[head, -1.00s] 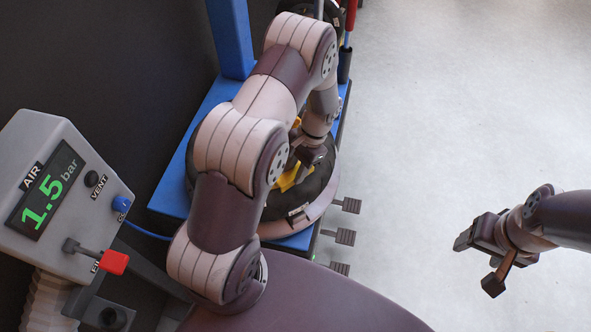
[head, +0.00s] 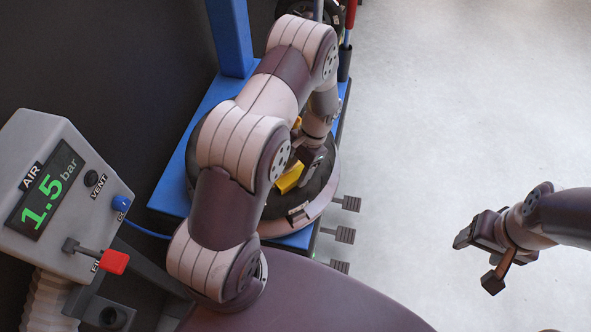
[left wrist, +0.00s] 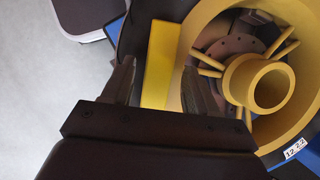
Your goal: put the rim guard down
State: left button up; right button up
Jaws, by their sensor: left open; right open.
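The rim guard (head: 291,176) is a yellow block lying at the black tyre (head: 319,183) on the blue machine. In the left wrist view the guard (left wrist: 160,52) stands beside the yellow wheel rim (left wrist: 205,35) with its round hub. My left gripper (head: 312,158) is over the wheel. Its fingers (left wrist: 157,68) are open, one on each side of the guard, with a clear gap on the left side; the gap on the right looks small. My arm hides much of the wheel. My right gripper (head: 477,262) is open and empty, over the floor at the right.
A grey air console (head: 75,190) reading 1.5 bar, with a red-handled lever (head: 114,262), stands at the left. A blue post (head: 229,40) rises behind the wheel. Several foot pedals (head: 345,235) stick out at the machine's right side. The pale floor (head: 450,100) at right is clear.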

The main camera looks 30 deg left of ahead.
pick_arm(q)
jog(key=v, duration=0.6)
jog(key=shift+w+b, duration=0.1)
jog(key=shift+b, duration=0.3)
jog(key=s+d+r+n+t+h+p, duration=0.1)
jog(key=s+d+r+n+t+p, duration=0.1)
jog(key=s+r, duration=0.3)
jog(key=s+d+r+n+t+p, duration=0.2)
jog(key=s+r, duration=0.4)
jog(key=r, duration=0.5)
jog(key=shift+s+d+r+t+h, duration=0.2)
jog(key=shift+r+t+h, duration=0.15)
jog(key=shift+t, duration=0.45)
